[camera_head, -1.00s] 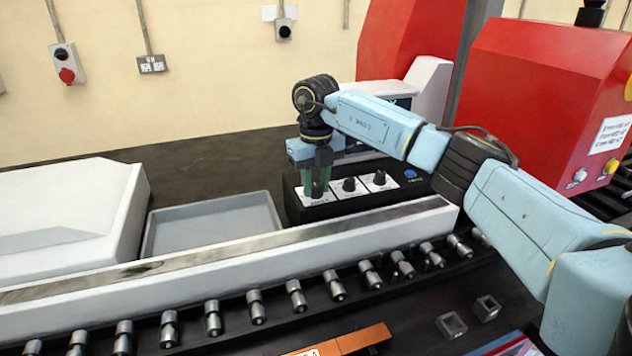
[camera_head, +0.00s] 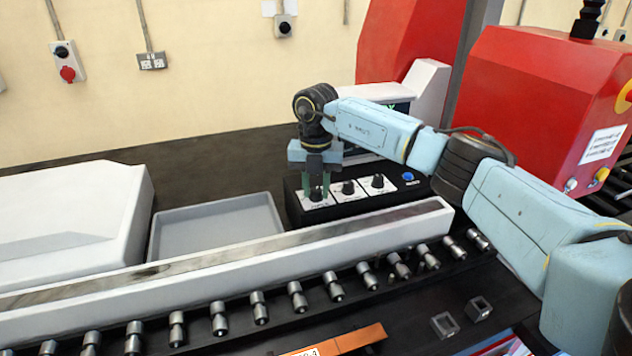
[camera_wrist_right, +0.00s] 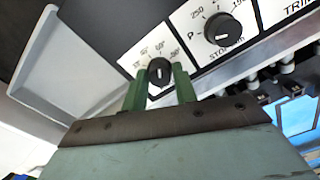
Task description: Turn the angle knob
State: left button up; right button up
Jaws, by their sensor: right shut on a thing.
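The angle knob (camera_wrist_right: 159,72) is a black round knob with a white pointer line on a white dial plate marked with degree figures. In the head view the knob (camera_head: 315,194) is the leftmost of three on a black control box (camera_head: 375,204). My right gripper (camera_head: 316,192) reaches down over it from above. In the wrist view the green fingers of the right gripper (camera_wrist_right: 161,90) stand on both sides of the knob, shut on it. The pointer line runs roughly up and down in the wrist view. My left gripper is not in view.
Two more knobs sit to the right, the middle one (camera_head: 348,187) and the right one (camera_head: 378,181), with a blue button (camera_head: 408,176) beyond. A grey tray (camera_head: 218,228) lies left of the box. A long white rail (camera_head: 235,259) runs in front, with rollers before it.

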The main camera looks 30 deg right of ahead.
aim_at(316, 189)
jog(key=shift+w+r+m, duration=0.1)
jog(key=shift+m, duration=0.5)
jog(key=o, duration=1)
notch_tip(316, 189, up, 13)
jog(key=shift+r, duration=0.15)
